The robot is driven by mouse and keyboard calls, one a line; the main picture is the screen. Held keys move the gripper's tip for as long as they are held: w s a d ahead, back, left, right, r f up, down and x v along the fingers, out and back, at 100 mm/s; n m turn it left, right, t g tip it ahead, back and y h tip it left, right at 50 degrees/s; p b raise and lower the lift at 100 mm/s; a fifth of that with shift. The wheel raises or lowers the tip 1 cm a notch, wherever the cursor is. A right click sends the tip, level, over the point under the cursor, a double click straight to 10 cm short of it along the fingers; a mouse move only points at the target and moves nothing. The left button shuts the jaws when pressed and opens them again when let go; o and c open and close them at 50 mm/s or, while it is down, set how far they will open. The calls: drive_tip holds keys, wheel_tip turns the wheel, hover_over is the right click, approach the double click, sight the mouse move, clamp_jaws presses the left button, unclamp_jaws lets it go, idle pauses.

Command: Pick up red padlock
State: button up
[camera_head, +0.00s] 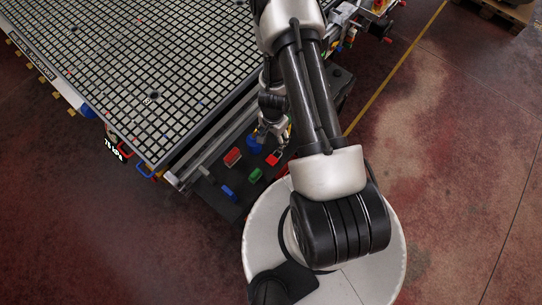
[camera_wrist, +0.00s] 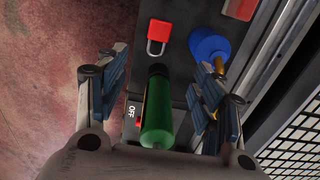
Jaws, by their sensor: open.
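The red padlock (camera_wrist: 159,31) lies on the dark shelf in the wrist view, its shackle pointing down the picture towards my gripper. In the head view the padlock (camera_head: 274,158) lies on the shelf beside the table, just below my gripper (camera_head: 272,134). In the wrist view my gripper (camera_wrist: 162,62) is open, with a finger on each side. The padlock lies beyond the fingertips, apart from them. A green cylinder (camera_wrist: 157,115) with a dark end shows between the fingers; I cannot tell its distance from them.
A blue round item (camera_wrist: 208,43) with a brass part lies near the right finger. A red block (camera_head: 232,156), a green item (camera_head: 255,175) and a blue item (camera_head: 228,191) share the shelf. The grid table (camera_head: 150,80) borders it. A switch marked OFF (camera_wrist: 132,111) is by the left finger.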

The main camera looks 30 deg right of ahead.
drive_tip(key=b, duration=1.2)
hover_over(272, 159)
drive_tip(key=f, duration=1.2)
drive_tip(key=shift+w+d, duration=0.2)
drive_tip(key=shift+w, duration=0.05)
drive_tip(key=f+b, duration=0.1)
drive_tip(key=b, duration=0.1)
drive_tip(key=f+b, duration=0.4)
drive_tip(key=shift+s+a, duration=0.1)
drive_tip(key=shift+s, duration=0.15)
drive_tip(key=shift+c, duration=0.2)
drive_tip(key=c, duration=1.2)
